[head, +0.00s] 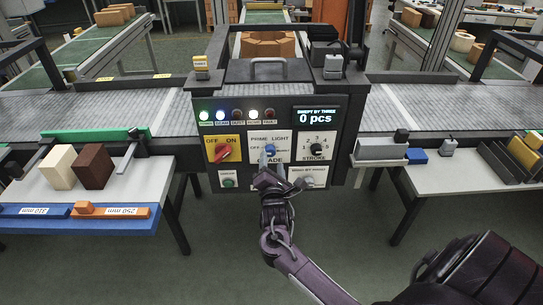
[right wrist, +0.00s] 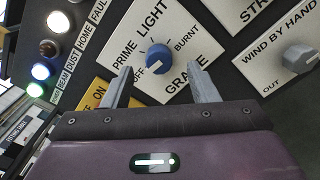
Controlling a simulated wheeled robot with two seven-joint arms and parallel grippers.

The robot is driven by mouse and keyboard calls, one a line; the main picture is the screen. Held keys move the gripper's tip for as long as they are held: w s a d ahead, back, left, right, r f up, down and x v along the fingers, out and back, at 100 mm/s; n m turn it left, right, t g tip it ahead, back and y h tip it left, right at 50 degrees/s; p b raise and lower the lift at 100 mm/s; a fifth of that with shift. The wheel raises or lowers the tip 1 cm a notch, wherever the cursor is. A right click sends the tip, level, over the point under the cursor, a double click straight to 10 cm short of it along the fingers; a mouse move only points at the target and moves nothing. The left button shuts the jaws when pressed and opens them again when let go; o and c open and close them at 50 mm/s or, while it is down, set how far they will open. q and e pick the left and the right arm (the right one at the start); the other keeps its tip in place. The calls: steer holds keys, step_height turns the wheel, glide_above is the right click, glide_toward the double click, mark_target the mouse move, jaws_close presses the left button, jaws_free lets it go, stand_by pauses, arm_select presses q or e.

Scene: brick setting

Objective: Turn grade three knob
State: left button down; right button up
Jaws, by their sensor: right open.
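The blue grade knob (head: 270,150) sits on a white plate (head: 284,138) in the middle of the black control panel. In the right wrist view the knob (right wrist: 158,57) has PRIME, LIGHT, BURNT and OFF printed around it and GRADE below. I cannot clearly tell which mark it points at. My right gripper (head: 267,160) is in front of the plate, covering part of the GRADE label. It is open and empty; in the right wrist view its fingers (right wrist: 160,70) stand on either side of the knob's lower edge, apart from it. My left gripper is not in view.
Around the grade plate are a red OFF/ON switch (head: 223,149), a STROKE knob (head: 317,135), a WIND BY HAND knob (head: 307,181) and a green button (head: 228,183). The display (head: 317,115) reads 0 pcs. Side shelves hold blocks (head: 92,166) and tools.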

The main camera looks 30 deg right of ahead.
mark_target(271, 154)
steer(key=x, duration=0.2)
steer(key=shift+w, duration=0.4)
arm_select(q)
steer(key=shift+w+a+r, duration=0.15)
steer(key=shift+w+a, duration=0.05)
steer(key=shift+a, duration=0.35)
arm_select(e)
steer(key=shift+w+d, duration=0.35)
steer(key=shift+w, duration=0.15)
steer(key=c, duration=1)
steer(key=shift+o, duration=0.2)
